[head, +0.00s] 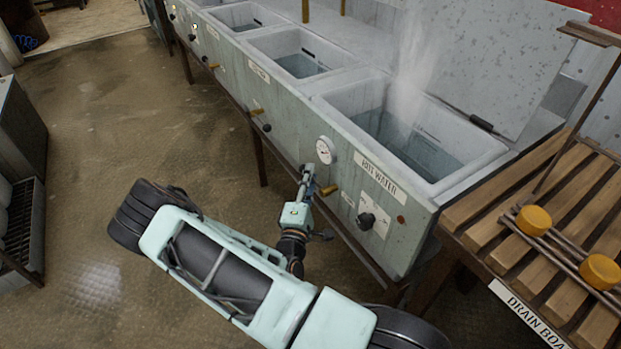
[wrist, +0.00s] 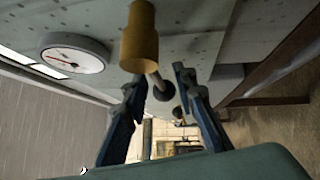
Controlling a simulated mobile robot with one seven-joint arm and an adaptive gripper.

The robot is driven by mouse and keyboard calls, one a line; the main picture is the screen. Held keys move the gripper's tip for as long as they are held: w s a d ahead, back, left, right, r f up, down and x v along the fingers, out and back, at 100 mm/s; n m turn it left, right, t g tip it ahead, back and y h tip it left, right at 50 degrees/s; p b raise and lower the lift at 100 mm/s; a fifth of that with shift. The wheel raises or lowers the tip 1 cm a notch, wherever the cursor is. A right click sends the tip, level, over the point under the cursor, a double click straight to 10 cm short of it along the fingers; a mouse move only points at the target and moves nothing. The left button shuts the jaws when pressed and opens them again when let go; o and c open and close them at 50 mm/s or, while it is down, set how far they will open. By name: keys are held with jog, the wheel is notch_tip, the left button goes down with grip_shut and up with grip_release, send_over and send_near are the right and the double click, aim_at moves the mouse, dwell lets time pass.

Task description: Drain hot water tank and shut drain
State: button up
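The hot water tank (head: 432,170), with its label partly readable on the front, is the nearest basin in the head view. Water stands in it, steam rises from it and its lid is raised. A yellow drain handle (head: 328,190) sticks out from its front below the round gauge (head: 325,150). My gripper (head: 307,172) is at the tank front, close beside this handle. The drain outlet cannot be seen.
A dark knob (head: 367,220) sits on the tank front to the right. Two more basins (head: 300,60) continue left, with their own yellow handles (head: 257,112). The slatted drain board (head: 545,225) holds yellow-ended rods at right. The floor at left (head: 110,110) is open.

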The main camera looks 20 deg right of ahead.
jog(key=shift+w+d, duration=0.15)
jog(key=shift+w, duration=0.1)
grip_shut()
dwell(0.3)
